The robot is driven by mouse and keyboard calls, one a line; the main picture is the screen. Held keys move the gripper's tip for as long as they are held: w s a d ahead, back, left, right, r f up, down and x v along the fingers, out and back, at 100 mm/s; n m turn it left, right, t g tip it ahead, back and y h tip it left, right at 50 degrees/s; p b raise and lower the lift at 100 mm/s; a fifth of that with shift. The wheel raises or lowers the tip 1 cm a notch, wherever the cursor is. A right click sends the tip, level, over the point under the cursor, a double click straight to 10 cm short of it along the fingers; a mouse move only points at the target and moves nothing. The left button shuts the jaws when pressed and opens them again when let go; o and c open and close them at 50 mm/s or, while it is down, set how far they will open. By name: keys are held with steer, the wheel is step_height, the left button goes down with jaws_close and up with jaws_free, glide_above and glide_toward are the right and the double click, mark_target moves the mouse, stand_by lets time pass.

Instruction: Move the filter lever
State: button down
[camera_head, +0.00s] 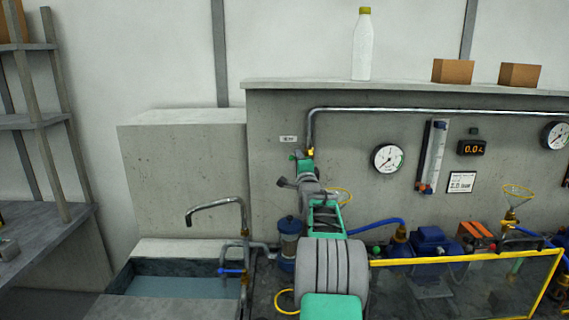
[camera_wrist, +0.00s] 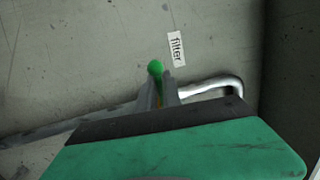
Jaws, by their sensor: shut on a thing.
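The filter lever (camera_wrist: 155,68) shows as a green rounded tip between my gripper's fingers in the wrist view, just below left of a white label (camera_wrist: 176,48) reading "filter". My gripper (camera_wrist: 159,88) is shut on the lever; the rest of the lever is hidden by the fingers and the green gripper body. In the head view my gripper (camera_head: 299,160) is at the pipe's lower end, under a yellow fitting (camera_head: 310,152), with my arm below it. The small label (camera_head: 288,139) sits on the wall at upper left of the gripper.
A metal pipe (camera_head: 420,110) runs along the wall above. A blue-capped filter housing (camera_head: 289,240) stands left of my arm, near a sink (camera_head: 170,284) with a tap (camera_head: 215,205). Gauges (camera_head: 388,158) and a yellow-framed guard (camera_head: 470,259) are to the right.

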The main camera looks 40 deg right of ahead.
steer(key=shift+r, duration=0.1)
stand_by(0.3)
steer(key=c, duration=1.5)
jaws_free()
steer(key=b+v, duration=0.2)
steer(key=v, duration=0.6)
steer(key=shift+d, duration=0.1)
